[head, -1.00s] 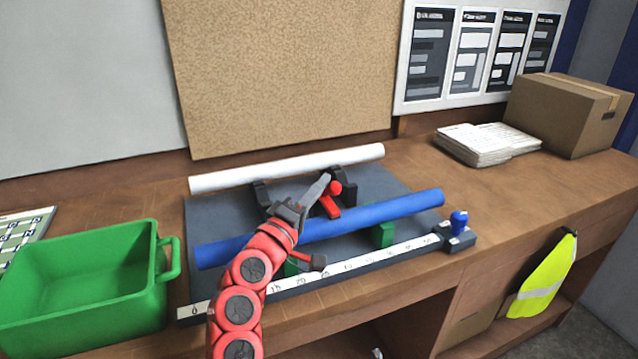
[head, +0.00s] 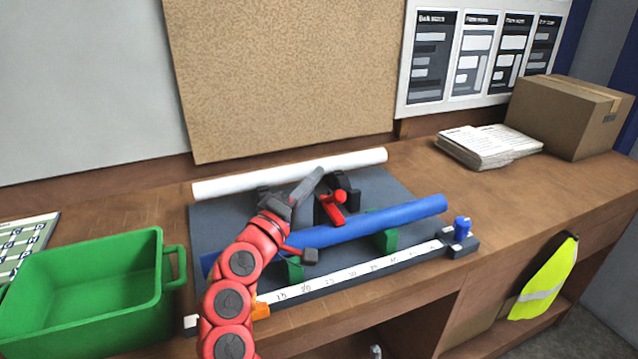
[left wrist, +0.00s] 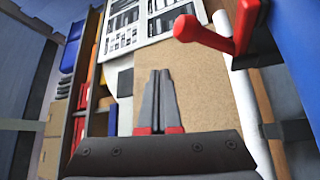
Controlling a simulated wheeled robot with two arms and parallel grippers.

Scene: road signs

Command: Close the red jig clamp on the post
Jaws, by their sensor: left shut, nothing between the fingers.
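The red clamp (head: 329,209) has a red lever with a round red knob. It sits on the dark grey jig board (head: 222,222), beside a black bracket, between the white post (head: 290,173) and the blue post (head: 375,219). My left gripper (head: 318,173) is shut and empty, up and left of the red knob. In the left wrist view the grey fingertips (left wrist: 160,72) lie together. The clamp's red lever and knob (left wrist: 192,33) show at the upper right there, apart from the fingers. My arm hides the left part of the blue post. My right gripper is out of view.
A green bin (head: 90,290) stands left of the jig. A white measuring strip (head: 345,277) runs along its front, with an orange piece (head: 260,310) and a blue knob (head: 461,228). Papers (head: 488,147) and a cardboard box (head: 568,115) stand right.

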